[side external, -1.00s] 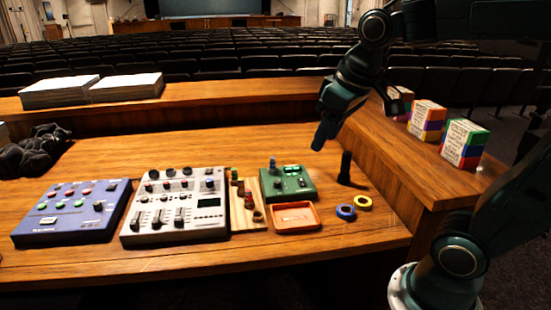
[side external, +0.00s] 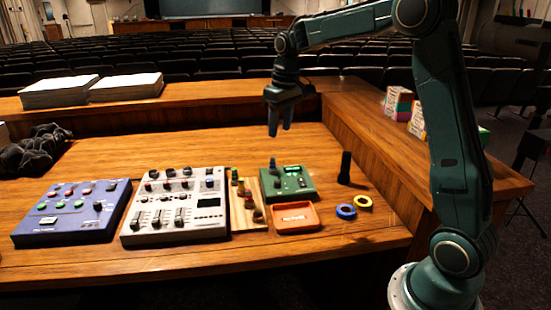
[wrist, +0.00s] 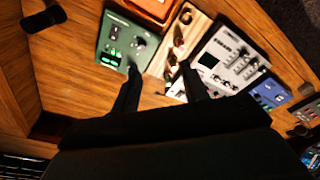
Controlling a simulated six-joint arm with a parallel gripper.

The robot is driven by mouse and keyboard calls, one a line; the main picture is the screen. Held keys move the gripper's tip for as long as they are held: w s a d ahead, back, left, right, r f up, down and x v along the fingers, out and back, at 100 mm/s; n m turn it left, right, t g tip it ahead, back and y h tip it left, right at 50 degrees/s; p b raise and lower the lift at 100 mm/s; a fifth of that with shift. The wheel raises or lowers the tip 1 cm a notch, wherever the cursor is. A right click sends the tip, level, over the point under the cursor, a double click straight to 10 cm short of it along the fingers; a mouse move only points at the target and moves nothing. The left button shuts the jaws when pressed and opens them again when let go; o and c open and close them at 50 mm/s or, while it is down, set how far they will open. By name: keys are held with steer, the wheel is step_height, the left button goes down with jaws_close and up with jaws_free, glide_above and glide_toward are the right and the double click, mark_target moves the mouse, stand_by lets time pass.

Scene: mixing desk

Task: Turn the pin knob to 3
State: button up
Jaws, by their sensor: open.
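The green box (side external: 290,194) sits on the desk right of the wooden strip. It bears a lit green display (side external: 292,169), small dark knobs (side external: 302,183) and a taller grey-blue knob (side external: 272,164) at its back left. I cannot read which knob is the pin knob, or any scale numbers. In the wrist view the green box (wrist: 112,31) is at upper left, with a knob (wrist: 140,42) near its right edge. My gripper (side external: 280,131) is open and empty, above and behind the green box, fingers pointing down. It touches nothing. Its two fingers also show in the wrist view (wrist: 160,70).
A wooden strip (side external: 238,219) with several small knobs stands between the box and a grey mixer (side external: 210,230). A blue panel (side external: 60,230) is farther left. An orange tray (side external: 296,228), blue ring (side external: 345,212), yellow ring (side external: 363,202) and black post (side external: 345,168) are nearby.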

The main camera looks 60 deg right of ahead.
steer(key=g, duration=0.1)
glide_above(278, 181)
step_height(278, 181, down, 8)
steer(key=shift+d+f, duration=0.2)
steer(key=shift+d, duration=0.15)
steer(key=shift+f, duration=0.15)
steer(key=f, duration=1.3)
steer(key=shift+a+f, duration=0.25)
steer(key=shift+a, duration=0.1)
jaws_close()
